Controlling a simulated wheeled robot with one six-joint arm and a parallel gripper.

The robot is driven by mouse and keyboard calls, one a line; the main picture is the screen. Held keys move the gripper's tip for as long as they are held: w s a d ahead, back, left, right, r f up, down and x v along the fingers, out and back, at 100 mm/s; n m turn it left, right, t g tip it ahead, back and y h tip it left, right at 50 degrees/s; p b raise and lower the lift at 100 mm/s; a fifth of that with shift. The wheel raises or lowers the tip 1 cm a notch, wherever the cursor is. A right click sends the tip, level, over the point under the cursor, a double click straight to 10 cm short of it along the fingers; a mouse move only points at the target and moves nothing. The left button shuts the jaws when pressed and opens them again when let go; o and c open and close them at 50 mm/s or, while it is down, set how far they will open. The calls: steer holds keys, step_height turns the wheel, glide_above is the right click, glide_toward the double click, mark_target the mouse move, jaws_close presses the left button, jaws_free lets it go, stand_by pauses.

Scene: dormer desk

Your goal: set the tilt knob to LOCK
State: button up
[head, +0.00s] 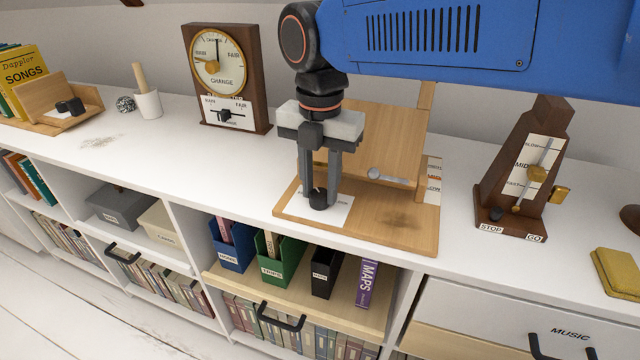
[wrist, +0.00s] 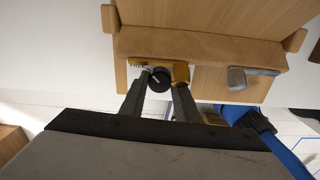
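The wooden stand (head: 408,230) has a sloped board and a flat base on the white cabinet top. The black round tilt knob (head: 318,199) sits on a pale label (head: 336,212) at the base's front left. In the wrist view the knob (wrist: 158,80) shows a light pointer mark toward the upper left, on the side of a partly covered word that looks like FREE (wrist: 138,64). My gripper (head: 319,190) points down, its fingers on either side of the knob. Contact with the knob is unclear. LOCK is not readable in either view.
A metal clip or lever (head: 388,178) lies right of the knob on the stand. A dark metronome (head: 527,180) stands further right, and a wooden barometer (head: 228,80) stands back left. A yellow block (head: 616,270) lies at the far right.

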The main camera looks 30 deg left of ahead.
steer(key=shift+c, duration=0.9)
steer(key=shift+m, duration=2.8)
steer(key=o, duration=1)
steer(key=shift+o, duration=0.2)
